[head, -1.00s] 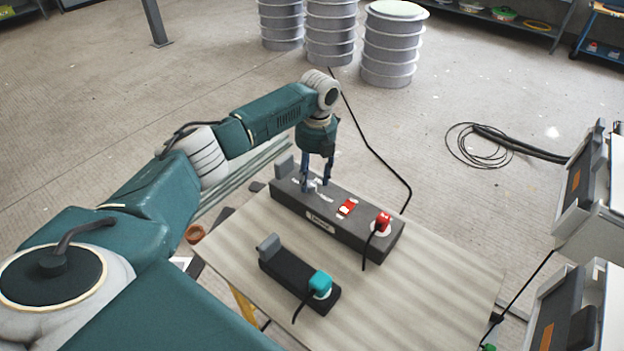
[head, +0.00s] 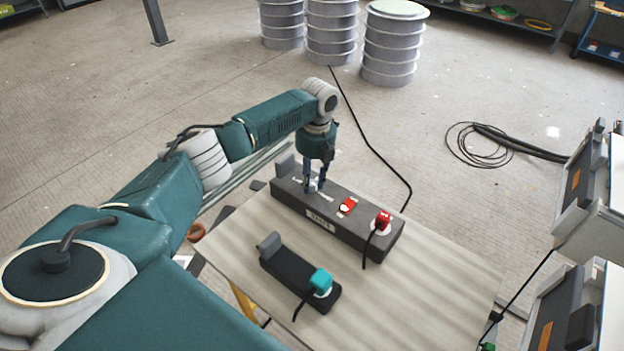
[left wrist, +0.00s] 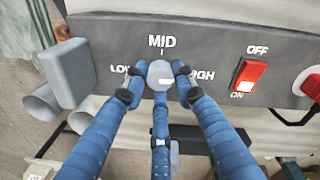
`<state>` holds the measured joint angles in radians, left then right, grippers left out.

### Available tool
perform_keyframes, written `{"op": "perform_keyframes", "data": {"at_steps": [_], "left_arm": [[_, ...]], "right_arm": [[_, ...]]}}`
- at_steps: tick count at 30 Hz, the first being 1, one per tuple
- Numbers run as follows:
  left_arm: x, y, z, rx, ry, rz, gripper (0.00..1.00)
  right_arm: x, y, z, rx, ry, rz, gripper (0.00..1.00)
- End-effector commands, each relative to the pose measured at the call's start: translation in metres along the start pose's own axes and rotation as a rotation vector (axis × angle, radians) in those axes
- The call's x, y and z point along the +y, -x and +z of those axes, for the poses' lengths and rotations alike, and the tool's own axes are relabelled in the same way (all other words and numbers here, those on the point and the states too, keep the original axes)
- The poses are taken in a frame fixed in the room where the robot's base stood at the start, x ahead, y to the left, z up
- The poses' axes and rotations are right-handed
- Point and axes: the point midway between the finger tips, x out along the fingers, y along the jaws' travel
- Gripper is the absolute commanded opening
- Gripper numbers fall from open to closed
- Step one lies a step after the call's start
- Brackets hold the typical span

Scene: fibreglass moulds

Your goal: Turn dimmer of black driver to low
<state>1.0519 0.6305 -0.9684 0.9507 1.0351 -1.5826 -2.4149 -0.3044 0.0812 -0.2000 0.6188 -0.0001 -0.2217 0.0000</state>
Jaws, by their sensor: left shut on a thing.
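The black driver (head: 345,216) is a long dark box lying on the table, with a red rocker switch and a red plug. Its dimmer is a round grey knob (left wrist: 160,75), with LOW on the left, MID above and HIGH on the right. A pale mark on the knob seems to point right, towards HIGH, but the fingers partly hide the knob. My left gripper (head: 315,188) comes down from above at the box's left part. In the left wrist view its blue fingers (left wrist: 157,80) are shut around the knob. My right gripper is not in view.
A smaller black box (head: 290,277) with a teal plug (head: 320,282) lies in front on the table (head: 430,285). The driver's red switch (left wrist: 248,75) is right of the knob, with the red plug (head: 383,221) beyond it. The table's right part is clear.

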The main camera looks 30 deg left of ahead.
Motion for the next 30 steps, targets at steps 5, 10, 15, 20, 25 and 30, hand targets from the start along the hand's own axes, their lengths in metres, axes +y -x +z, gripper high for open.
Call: {"op": "perform_keyframes", "data": {"at_steps": [5, 10, 15, 20, 25, 30], "left_arm": [[-0.001, 0.003, 0.001, 0.003, 0.063, -0.002, 0.01], [-0.001, 0.004, 0.001, 0.011, 0.179, -0.002, 0.01], [0.000, 0.004, 0.001, 0.020, 0.332, -0.001, 0.01], [0.000, 0.004, 0.001, 0.029, 0.484, -0.002, 0.01], [0.000, 0.003, 0.002, 0.038, 0.646, -0.003, 0.01], [0.001, 0.003, 0.002, 0.046, 0.807, -0.002, 0.01]], "right_arm": [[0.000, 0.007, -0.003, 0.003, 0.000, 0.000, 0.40], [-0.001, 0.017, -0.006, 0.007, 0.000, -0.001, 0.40], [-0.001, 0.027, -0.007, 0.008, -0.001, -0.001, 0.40], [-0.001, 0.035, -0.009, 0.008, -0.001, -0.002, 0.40], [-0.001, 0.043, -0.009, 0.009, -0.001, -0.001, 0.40], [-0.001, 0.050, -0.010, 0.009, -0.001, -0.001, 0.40]]}}
